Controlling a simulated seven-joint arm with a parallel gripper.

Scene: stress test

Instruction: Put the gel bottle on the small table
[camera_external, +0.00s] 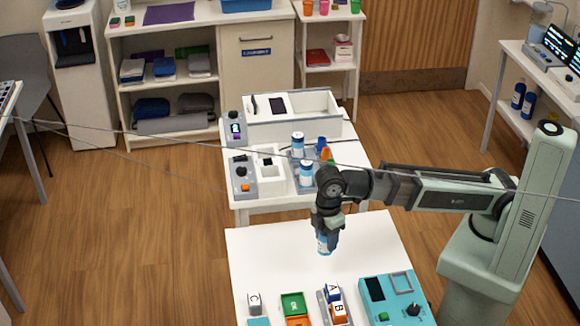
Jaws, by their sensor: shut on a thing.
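My gripper (328,232) points down and is shut on a small bottle (324,246) with a blue-and-white body. The fingers hide its upper part, and I cannot read its label. The bottle appears upright, over the white top of the near table (265,262); I cannot tell whether its base touches the surface. A second white table (245,205) stands just behind. Two similar white-and-blue bottles, one farther back (298,143) and one nearer (306,173), stand upright there. I cannot tell which table is the small table.
The near table's front edge holds a teal control box (398,300), a green-and-orange block (293,305) and lettered blocks (334,303). The rear table carries a white tray (325,128), grey devices (241,178) and colored pieces (325,152). Thin cables cross the view.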

